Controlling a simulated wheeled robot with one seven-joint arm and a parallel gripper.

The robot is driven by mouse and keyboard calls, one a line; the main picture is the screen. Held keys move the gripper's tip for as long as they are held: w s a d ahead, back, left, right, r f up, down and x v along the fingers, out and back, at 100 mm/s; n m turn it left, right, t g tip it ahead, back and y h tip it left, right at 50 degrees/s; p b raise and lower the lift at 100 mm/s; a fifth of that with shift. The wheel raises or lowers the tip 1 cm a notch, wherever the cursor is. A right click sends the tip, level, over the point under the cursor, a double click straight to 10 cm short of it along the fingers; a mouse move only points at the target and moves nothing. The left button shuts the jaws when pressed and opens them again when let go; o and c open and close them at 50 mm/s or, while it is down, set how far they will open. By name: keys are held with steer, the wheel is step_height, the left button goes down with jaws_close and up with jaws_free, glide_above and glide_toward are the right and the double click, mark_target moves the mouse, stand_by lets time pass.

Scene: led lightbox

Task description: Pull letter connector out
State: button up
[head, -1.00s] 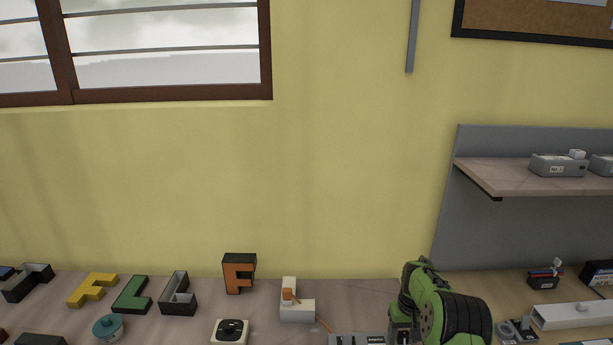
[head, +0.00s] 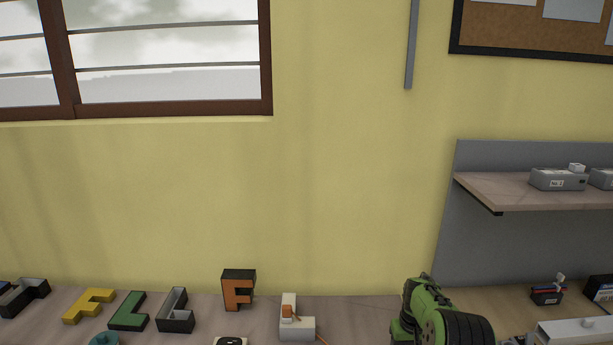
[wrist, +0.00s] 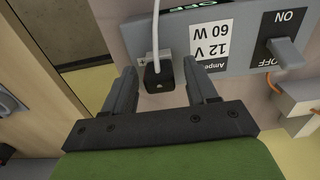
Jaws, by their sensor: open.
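In the wrist view a black connector (wrist: 158,76) with a white cable sits at a grey panel (wrist: 252,62), beside a label reading 12 V 60 W. My gripper (wrist: 161,69) is open, with one finger on each side of this connector; I cannot tell whether either finger touches it. My gripper is hidden in the head view.
A switch (wrist: 285,52) marked ON and OFF is on the panel, right of the label. A shelf (head: 520,192) hangs at right.

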steer(key=shift+c, duration=0.3)
jaws_close()
stand_by(0.3)
steer(key=shift+r+p, duration=1.6)
steer(key=shift+r, duration=1.45)
